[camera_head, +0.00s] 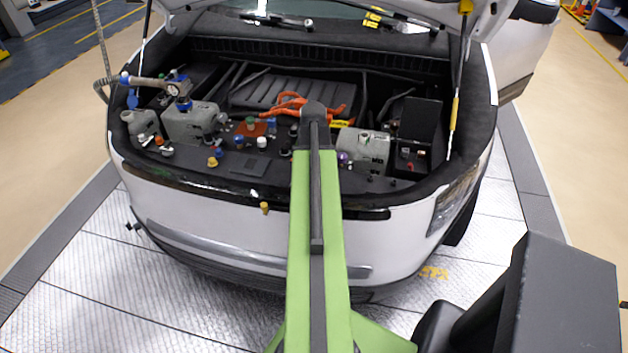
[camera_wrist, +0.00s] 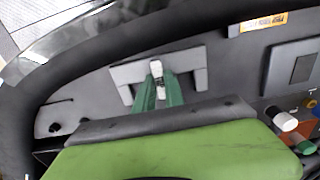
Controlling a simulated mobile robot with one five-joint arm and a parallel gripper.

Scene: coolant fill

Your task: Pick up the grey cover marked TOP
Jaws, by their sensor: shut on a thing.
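The grey cover (camera_wrist: 128,73) is a wide, light grey piece on the dark panel in the wrist view. A small pale upright part (camera_wrist: 155,68) stands at its middle, and I cannot read any TOP mark. My gripper (camera_wrist: 158,84) has two green fingers, shut on the cover at that middle part. I cannot tell whether the cover sits on the panel or is lifted slightly. In the head view my green arm reaches over the front edge of the bay and hides the gripper and the cover.
Beside the cover lies a dark square panel (camera_wrist: 291,66), with a yellow label (camera_wrist: 263,23) above it. White (camera_wrist: 284,121) and green (camera_wrist: 303,146) caps are near. Grey tanks (camera_head: 190,122), orange cables (camera_head: 300,105) and a black open box (camera_head: 416,125) fill the bay.

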